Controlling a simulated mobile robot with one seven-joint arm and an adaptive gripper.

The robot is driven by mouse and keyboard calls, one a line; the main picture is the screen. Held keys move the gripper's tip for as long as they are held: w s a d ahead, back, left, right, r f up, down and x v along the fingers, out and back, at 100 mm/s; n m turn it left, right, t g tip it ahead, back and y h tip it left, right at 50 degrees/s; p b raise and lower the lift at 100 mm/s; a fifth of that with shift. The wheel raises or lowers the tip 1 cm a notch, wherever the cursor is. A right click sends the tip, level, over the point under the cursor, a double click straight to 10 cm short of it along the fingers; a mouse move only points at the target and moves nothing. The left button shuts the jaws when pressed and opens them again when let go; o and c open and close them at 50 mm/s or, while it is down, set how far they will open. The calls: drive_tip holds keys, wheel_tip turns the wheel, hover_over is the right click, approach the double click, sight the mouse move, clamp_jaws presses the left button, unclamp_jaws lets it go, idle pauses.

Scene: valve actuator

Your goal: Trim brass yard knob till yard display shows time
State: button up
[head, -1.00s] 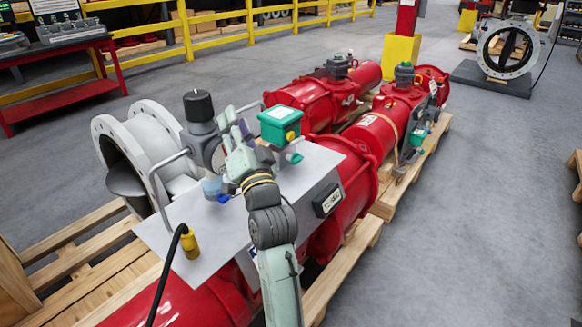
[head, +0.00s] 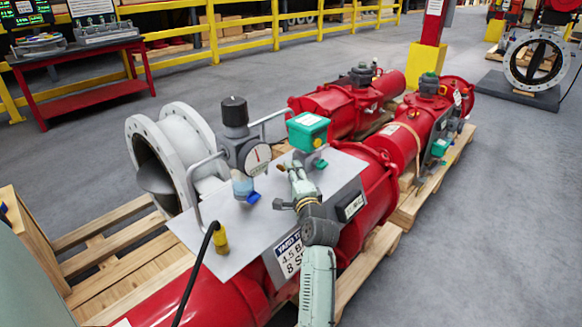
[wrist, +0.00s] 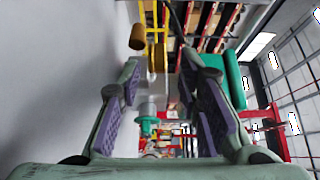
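My gripper (head: 292,172) is over the grey panel (head: 215,255), just below the green box in the head view. In the wrist view its purple-padded fingers (wrist: 165,105) stand apart with nothing between them. A short brass-coloured knob (wrist: 137,37) shows beyond the fingertips, towards the top left of that view and apart from them. In the head view the knob is too small beside the fingers to make out clearly. A small dark display (head: 351,207) is on the panel's front face; its reading is too small to tell.
A regulator with a black cap (head: 234,112) and a round gauge (head: 257,156) stands left of my gripper. A green box (head: 307,130) is just behind it. A metal handle (head: 190,185) and a black cable with a yellow plug (head: 220,238) are at the panel's left.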

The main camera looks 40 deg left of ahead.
drive_tip(key=shift+x, duration=1.65)
drive_tip(key=shift+r, duration=0.1)
clamp_jaws()
